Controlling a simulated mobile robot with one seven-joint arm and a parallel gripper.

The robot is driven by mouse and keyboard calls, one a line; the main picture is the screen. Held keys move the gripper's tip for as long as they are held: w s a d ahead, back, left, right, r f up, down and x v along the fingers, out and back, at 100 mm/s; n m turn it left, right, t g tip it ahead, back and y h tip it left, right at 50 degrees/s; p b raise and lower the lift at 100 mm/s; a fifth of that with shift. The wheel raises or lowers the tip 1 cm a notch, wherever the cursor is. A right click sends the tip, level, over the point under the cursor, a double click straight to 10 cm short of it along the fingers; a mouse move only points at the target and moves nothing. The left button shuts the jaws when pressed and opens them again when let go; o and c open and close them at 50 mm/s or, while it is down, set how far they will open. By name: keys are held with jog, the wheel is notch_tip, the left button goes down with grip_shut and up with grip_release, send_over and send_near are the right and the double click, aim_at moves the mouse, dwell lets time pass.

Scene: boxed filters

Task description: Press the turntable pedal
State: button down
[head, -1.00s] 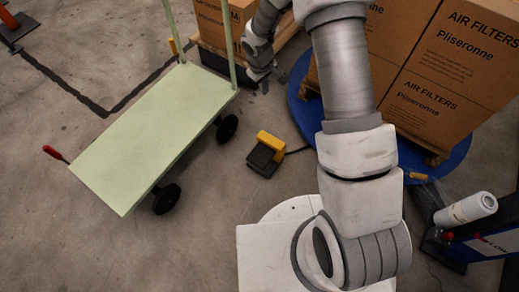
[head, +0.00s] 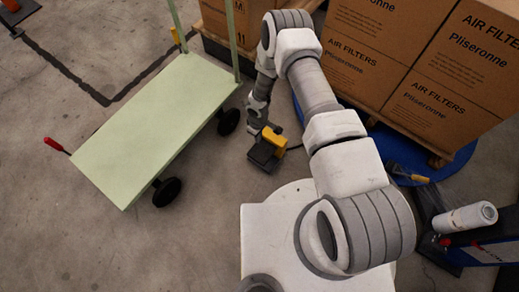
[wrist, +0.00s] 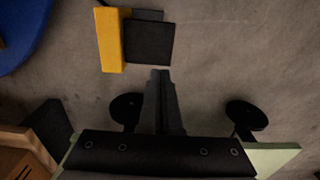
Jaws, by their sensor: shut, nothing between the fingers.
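The turntable pedal (head: 264,153) lies on the floor, a black foot plate with a yellow cover. In the wrist view the black plate (wrist: 148,43) and the yellow cover (wrist: 110,40) are at the top. My gripper (head: 257,129) is over the pedal's far side in the head view, pointing down. In the wrist view its shut, empty fingers (wrist: 161,74) end just below the black plate's edge. I cannot tell the height gap. The blue turntable (head: 463,160) stands behind and to the right, loaded with stacked boxes.
A pale green cart (head: 150,125) with black wheels stands left of the pedal. Cartons of air filters (head: 440,50) rise behind my arm. A blue machine with a white film roll (head: 466,217) is at the right. Bare floor lies in front of the pedal.

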aim_at(259, 156)
jog(key=shift+s+f, duration=0.1)
jog(key=shift+f, duration=0.1)
notch_tip(259, 156, down, 14)
jog(key=b, duration=0.6)
jog(key=shift+r, duration=0.1)
dwell(0.3)
